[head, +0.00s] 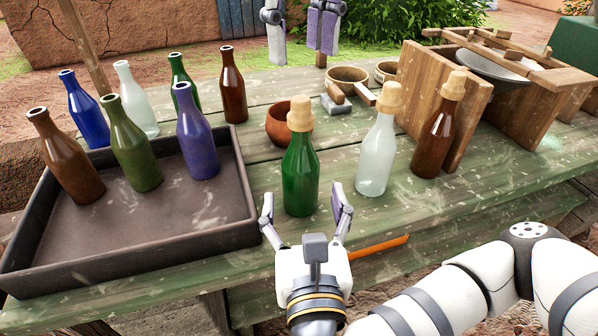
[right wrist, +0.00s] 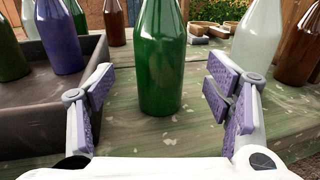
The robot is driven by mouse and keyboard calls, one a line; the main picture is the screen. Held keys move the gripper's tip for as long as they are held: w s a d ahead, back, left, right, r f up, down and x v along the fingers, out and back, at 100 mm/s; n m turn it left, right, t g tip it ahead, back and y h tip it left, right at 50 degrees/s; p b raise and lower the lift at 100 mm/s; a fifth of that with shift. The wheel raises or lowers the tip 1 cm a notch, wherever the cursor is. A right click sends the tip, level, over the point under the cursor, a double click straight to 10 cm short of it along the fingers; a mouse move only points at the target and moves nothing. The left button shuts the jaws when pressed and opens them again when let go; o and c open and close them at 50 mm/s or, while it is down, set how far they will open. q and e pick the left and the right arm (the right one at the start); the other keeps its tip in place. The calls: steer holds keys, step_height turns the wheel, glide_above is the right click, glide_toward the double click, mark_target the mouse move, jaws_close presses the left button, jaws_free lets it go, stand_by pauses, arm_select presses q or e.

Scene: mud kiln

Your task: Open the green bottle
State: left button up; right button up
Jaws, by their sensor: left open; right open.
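The green bottle (head: 300,180) stands upright near the front of the table, with a tan cork stopper (head: 300,114) in its neck. My right gripper (head: 306,205) is open and low in front of it, its fingers spread to either side. In the right wrist view the bottle's lower body (right wrist: 160,65) is centred between the fingers, a little beyond them, with clear gaps on both sides. Its neck and stopper are cut off there. My left gripper (head: 299,56) is open and empty at the top of the head view, beyond the bottle.
A dark tray (head: 150,245) at left holds several open bottles. Corked clear (head: 377,155) and brown bottles (head: 434,135) stand to the right. A clay bowl (head: 280,127) is close behind the green bottle. A wooden frame (head: 450,95) fills the back right. An orange stick (head: 378,245) lies in front.

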mark_target(300, 98)
steer(key=w, duration=0.6)
steer(key=shift+a+f, duration=0.1)
steer(key=shift+a, duration=0.15)
jaws_close()
arm_select(q)
steer(key=shift+w+a+r+n, duration=0.15)
steer(key=shift+a+n, duration=0.15)
steer(key=shift+n, duration=0.3)
arm_select(e)
steer(key=shift+s, duration=0.1)
arm_select(q)
steer(key=s+a+r+n+t+h, duration=0.1)
steer(key=s+a+r+n+h, duration=0.2)
steer(key=n, duration=0.9)
steer(key=shift+h, duration=0.7)
steer(key=x, duration=0.3)
steer(key=w+x, duration=0.1)
steer(key=x, duration=0.3)
steer(key=a+x, duration=0.1)
steer(key=x, duration=0.3)
steer(key=shift+w+f, duration=0.3)
jaws_close()
steer(key=shift+r, duration=0.1)
